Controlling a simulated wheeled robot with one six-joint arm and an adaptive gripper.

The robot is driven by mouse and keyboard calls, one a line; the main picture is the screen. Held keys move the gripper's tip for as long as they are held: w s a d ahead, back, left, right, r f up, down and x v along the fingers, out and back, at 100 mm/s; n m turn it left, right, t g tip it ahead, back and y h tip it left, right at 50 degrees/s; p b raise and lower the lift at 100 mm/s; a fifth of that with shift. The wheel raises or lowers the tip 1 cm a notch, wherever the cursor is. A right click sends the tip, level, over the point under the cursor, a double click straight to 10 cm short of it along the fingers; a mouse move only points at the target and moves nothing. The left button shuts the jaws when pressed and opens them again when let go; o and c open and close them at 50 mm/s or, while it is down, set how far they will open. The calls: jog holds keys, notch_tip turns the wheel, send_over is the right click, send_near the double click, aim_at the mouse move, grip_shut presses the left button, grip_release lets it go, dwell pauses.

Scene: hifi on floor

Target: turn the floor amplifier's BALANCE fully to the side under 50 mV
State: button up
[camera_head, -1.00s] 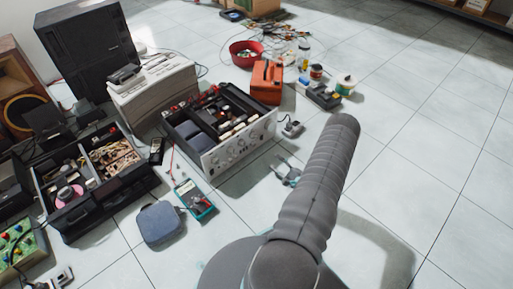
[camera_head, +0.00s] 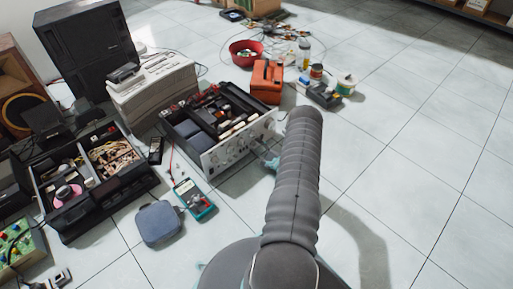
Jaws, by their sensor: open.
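The floor amplifier (camera_head: 243,143) stands open-topped on the tiles, its silver front panel with several knobs facing the lower right. The panel lettering is too small to read, so I cannot tell which knob is BALANCE. My gripper (camera_head: 268,158) is open, just in front of the panel's right part, partly hidden by my grey sleeved arm. Whether its fingers are around a knob or only close to it cannot be told. A teal multimeter (camera_head: 194,200) with a red lead lies in front of the amplifier; its reading is too small to make out.
An orange case (camera_head: 267,83) stands behind the amplifier, with a red bowl (camera_head: 246,55) beyond. A grey box (camera_head: 322,97) and small jars are to the right. The right-hand floor is clear.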

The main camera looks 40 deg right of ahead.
jog(key=shift+w, duration=0.2)
grip_shut()
